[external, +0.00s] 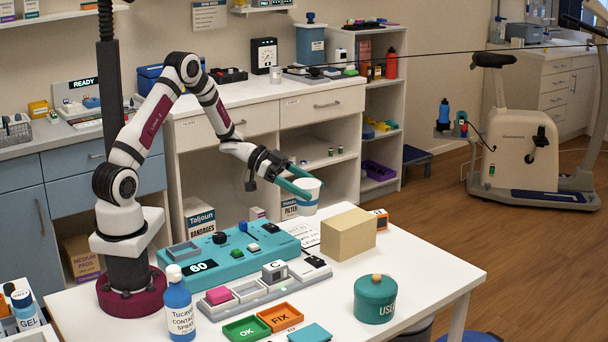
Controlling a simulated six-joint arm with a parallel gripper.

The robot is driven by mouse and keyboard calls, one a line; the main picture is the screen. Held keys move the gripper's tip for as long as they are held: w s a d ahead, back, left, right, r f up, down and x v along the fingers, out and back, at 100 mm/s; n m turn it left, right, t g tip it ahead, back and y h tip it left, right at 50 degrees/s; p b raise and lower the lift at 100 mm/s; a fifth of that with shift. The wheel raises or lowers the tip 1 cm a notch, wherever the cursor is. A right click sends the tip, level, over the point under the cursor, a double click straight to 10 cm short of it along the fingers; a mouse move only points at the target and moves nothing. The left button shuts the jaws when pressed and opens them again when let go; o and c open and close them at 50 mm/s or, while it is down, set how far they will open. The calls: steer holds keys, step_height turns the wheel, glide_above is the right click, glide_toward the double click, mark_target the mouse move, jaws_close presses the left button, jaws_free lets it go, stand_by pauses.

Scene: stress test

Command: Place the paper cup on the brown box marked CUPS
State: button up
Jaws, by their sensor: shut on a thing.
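The white paper cup (307,203) has a teal band and hangs upright in the air, in the grip of my gripper (300,188). My teal fingers are shut on its upper part. The plain brown box (347,236) stands on the white table, below and to the right of the cup in the picture. The cup is apart from the box. No CUPS marking shows on the faces of the box that I see. The box's top is bare.
A teal lidded pot (375,300) stands in front of the box. Left of it are green (246,329) and orange trays (279,317), a grey tray with small blocks (262,283) and a teal console (228,259). A blue spray bottle (179,305) stands near my base. The table's right end is clear.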

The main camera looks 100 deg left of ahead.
steer(key=w+d+r+m+h, duration=0.1)
steer(key=w+d+r, duration=0.8)
steer(key=w, duration=0.2)
glide_above(349, 218)
step_height(349, 218, down, 7)
steer(key=shift+d+f+g+h, duration=0.1)
steer(key=shift+f+g+h, duration=0.25)
steer(key=shift+f, duration=1.4)
steer(key=shift+f, duration=0.1)
